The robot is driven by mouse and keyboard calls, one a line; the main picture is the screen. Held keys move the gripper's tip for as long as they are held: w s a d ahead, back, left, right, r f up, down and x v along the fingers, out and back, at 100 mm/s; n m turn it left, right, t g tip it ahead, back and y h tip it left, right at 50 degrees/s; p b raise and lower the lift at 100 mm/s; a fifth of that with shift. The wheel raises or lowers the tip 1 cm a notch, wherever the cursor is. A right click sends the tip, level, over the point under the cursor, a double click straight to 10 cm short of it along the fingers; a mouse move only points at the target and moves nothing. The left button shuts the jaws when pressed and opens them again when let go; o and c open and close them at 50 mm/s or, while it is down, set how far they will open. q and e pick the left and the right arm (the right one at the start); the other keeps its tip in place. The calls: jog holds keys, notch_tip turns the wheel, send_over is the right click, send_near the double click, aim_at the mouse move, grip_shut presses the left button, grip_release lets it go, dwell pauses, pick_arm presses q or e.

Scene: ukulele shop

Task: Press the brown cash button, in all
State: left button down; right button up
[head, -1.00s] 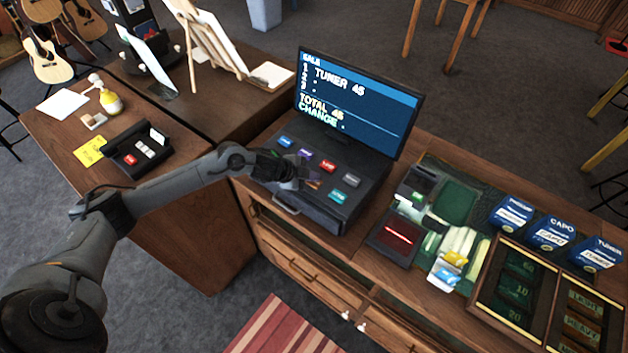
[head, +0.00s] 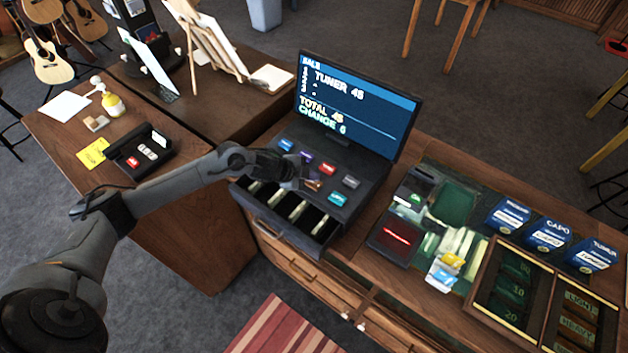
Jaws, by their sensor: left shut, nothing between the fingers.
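The cash register (head: 262,170) stands on the wooden counter with several coloured buttons on its sloped top. The brown cash button (head: 314,184) shows in part beside my left gripper's fingertips. My left gripper (head: 298,178) is shut and empty, low over the buttons; I cannot tell whether it touches the brown one. The cash drawer (head: 293,212) is out, showing its compartments. The screen (head: 357,103) reads SALE, TUNER 45, TOTAL 45 and a small CHANGE figure. My right gripper is out of view.
Right of the register are a card reader with a red line (head: 397,236), small yellow and white packets (head: 445,268), blue boxes (head: 549,235) and a compartment tray (head: 478,297). A card terminal (head: 140,150) stands on the left counter.

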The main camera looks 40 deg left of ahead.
aim_at(312, 185)
pick_arm(q)
jog(key=shift+r, duration=0.15)
notch_tip(312, 185, up, 5)
jog(key=p, duration=0.5)
jog(key=shift+d, duration=0.1)
dwell(0.8)
jog(key=s+d+f+n+y+p, duration=0.1)
jog(key=s+d+n, duration=0.1)
jog(key=s+d, duration=0.5)
jog(key=s+d+n+p, duration=0.15)
jog(key=s+d, duration=0.25)
jog(key=d, duration=0.5)
jog(key=s+r+n+g+y, duration=0.1)
jog(key=s+n, duration=0.3)
jog(key=s, duration=0.5)
jog(key=s+a+r+n+g+y+p, duration=0.1)
jog(key=s+r+n+g, duration=0.2)
jog(key=s, duration=0.7)
jog(key=shift+a+n+g, duration=0.2)
jog(key=shift+n+g, duration=0.15)
jog(key=shift+g, duration=0.15)
